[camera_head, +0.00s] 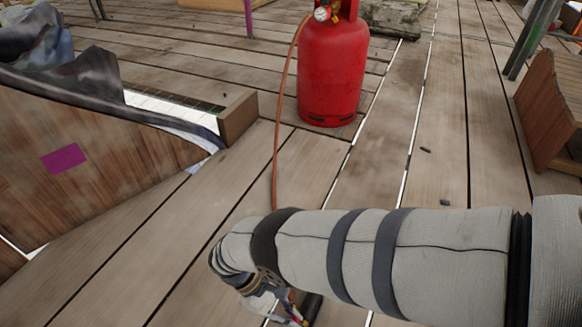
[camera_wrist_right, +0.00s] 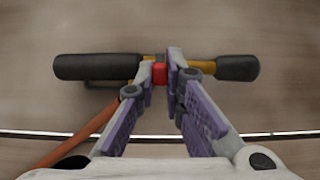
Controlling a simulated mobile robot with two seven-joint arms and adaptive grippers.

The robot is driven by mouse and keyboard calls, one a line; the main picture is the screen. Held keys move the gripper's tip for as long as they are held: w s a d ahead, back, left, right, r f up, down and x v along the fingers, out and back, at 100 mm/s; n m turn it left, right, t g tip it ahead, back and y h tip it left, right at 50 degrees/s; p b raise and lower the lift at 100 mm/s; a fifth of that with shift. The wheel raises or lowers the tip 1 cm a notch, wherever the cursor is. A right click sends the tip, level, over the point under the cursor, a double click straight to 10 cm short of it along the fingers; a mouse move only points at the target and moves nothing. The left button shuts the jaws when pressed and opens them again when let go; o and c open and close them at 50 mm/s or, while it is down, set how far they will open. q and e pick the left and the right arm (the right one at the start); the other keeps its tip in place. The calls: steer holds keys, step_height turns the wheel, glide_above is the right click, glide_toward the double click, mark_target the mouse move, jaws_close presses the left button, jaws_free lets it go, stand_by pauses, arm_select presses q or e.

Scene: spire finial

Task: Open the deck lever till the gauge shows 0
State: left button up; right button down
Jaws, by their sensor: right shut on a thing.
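A small round gauge (camera_head: 321,14) sits at the top of a red gas cylinder (camera_head: 332,70) in the head view; its reading is too small to tell. In the right wrist view, a bar-shaped fitting (camera_wrist_right: 98,67) with black ends, brass parts and a red middle lies across the deck boards. My right gripper (camera_wrist_right: 160,72) is shut on its red middle. I cannot tell whether this is the deck lever. In the head view, my right gripper (camera_head: 290,308) is mostly hidden below my arm at the bottom edge. My left gripper is out of view.
An orange hose (camera_head: 283,110) runs from the cylinder down behind my right arm; a hose reaches the fitting in the wrist view (camera_wrist_right: 85,138). A curved wooden panel (camera_head: 100,150) stands left, another wooden piece (camera_head: 550,110) right.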

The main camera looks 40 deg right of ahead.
steer(key=c, duration=1.7)
jaws_free()
steer(key=v, duration=1.2)
